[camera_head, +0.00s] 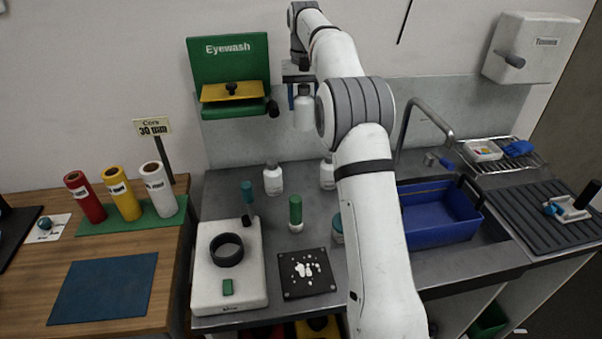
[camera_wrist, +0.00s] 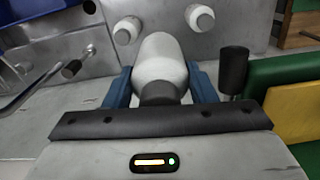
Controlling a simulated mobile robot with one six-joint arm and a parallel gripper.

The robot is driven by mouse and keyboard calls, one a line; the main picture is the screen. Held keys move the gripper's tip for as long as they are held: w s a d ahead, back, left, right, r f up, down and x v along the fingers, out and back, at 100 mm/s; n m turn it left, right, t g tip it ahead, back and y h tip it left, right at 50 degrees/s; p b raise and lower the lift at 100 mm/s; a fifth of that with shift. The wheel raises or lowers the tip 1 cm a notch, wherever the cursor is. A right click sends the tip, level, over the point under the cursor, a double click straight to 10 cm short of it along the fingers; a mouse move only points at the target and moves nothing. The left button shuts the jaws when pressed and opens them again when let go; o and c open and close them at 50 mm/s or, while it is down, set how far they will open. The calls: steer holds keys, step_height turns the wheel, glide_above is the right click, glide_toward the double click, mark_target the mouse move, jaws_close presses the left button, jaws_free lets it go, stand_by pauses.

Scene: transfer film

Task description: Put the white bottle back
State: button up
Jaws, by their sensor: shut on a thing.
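My gripper (camera_head: 303,96) is raised in front of the back wall, just right of the eyewash station. Its blue fingers are shut on a white bottle (camera_head: 304,112), which hangs above the steel counter, clear of it. In the wrist view, the held bottle (camera_wrist: 160,58) sits between the two blue fingers (camera_wrist: 160,86), its dark cap end nearest the gripper body. Two similar white bottles stand on the counter below, one at left (camera_head: 273,180) and one at right (camera_head: 327,174), the latter partly hidden by my arm. Both also show beyond the held bottle in the wrist view (camera_wrist: 126,30).
The green eyewash station (camera_head: 228,62) with a dark knob (camera_wrist: 234,70) is close to my gripper. A green-topped bottle (camera_head: 295,212), a scale (camera_head: 229,270) and a black pad (camera_head: 307,285) are on the counter. A blue basin (camera_head: 440,235) and curved tap (camera_head: 433,115) are at right.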

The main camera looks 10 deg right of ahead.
steer(key=f, duration=0.7)
steer(key=f+p, duration=0.1)
steer(key=f, duration=0.7)
steer(key=f+p, duration=0.1)
steer(key=f, duration=0.7)
steer(key=shift+a+f, duration=0.15)
steer(key=shift+a, duration=0.2)
steer(key=o, duration=1.2)
step_height(320, 180, up, 12)
steer(key=b, duration=0.2)
